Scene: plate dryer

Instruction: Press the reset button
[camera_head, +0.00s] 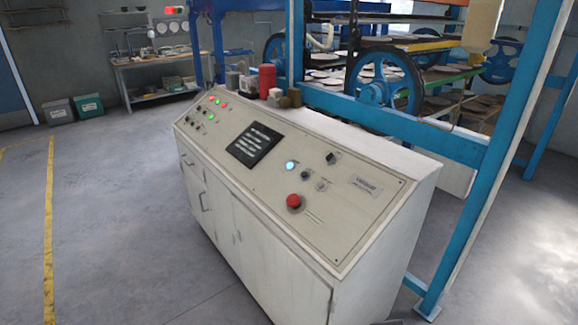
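A white control console (398,187) stands in the middle of the view with a sloped panel on top. On the panel's right part is a red mushroom-shaped button (294,201). Above it is a lit blue-white button (292,165), with a small dark knob (301,177), a silvery knob (321,185) and a black knob (333,158) nearby. I cannot read a label that tells which one is the reset button. My gripper is not in view.
A blue machine frame (483,205) with wheels and plate racks stands behind the console. Cans and a red jar (267,79) stand on the console's back ledge. A workbench (160,60) and bins (89,106) are far left. The grey floor (110,230) at left is clear.

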